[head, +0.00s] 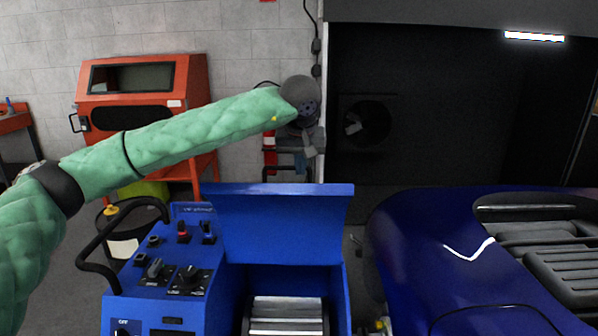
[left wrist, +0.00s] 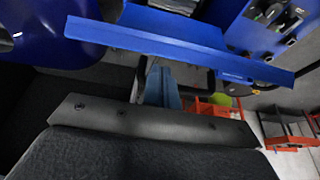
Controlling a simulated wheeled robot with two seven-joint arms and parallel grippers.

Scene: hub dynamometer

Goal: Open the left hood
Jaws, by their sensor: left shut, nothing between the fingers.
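The left hood (head: 275,222) is a blue panel on the blue dynamometer cabinet. It stands raised at the back of an opening, with a metal roller (head: 287,312) showing below it. In the left wrist view the hood (left wrist: 150,40) is a long blue panel crossing the upper picture. My left gripper (head: 301,163) is beyond and above the hood's top edge, pointing down. Its blue-grey fingers (left wrist: 162,90) are shut and empty. They look close to the hood's edge; I cannot tell whether they touch it. My right gripper is not in view.
A control panel (head: 170,270) with knobs and a bent black handle is left of the opening. A dark blue car (head: 430,250) stands close on the right. An orange cabinet (head: 190,75) and a grey wall are behind. A dark fan bay is at the back right.

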